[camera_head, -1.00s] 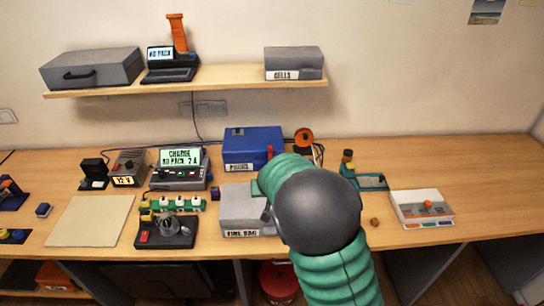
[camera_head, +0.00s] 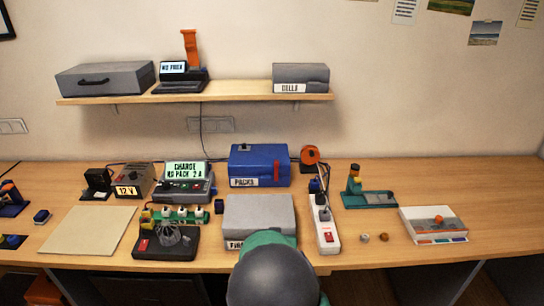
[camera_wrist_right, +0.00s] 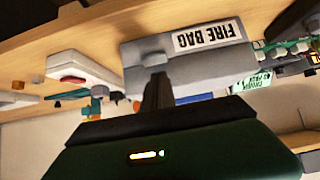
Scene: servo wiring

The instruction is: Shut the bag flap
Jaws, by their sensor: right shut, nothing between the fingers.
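The fire bag (camera_head: 259,211) is a grey box on the bench with a white FIRE BAG label on its front. Its light grey top lies flat and looks level, with no raised flap showing. In the right wrist view the bag (camera_wrist_right: 215,68) appears upside down, its label facing my gripper. My right gripper (camera_wrist_right: 156,82) is shut and empty in front of the bag, close to a small grey tab (camera_wrist_right: 153,59) on its front. I cannot tell if they touch. In the head view my right arm covers the bag's lower right front and hides the gripper. My left gripper is not in view.
A blue PACKS box (camera_head: 259,165) stands behind the bag. A white power strip (camera_head: 326,230) is close to its right. A black stand (camera_head: 168,243) and green board (camera_head: 180,214) are to its left. Free bench lies farther right, past a white tray (camera_head: 432,224).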

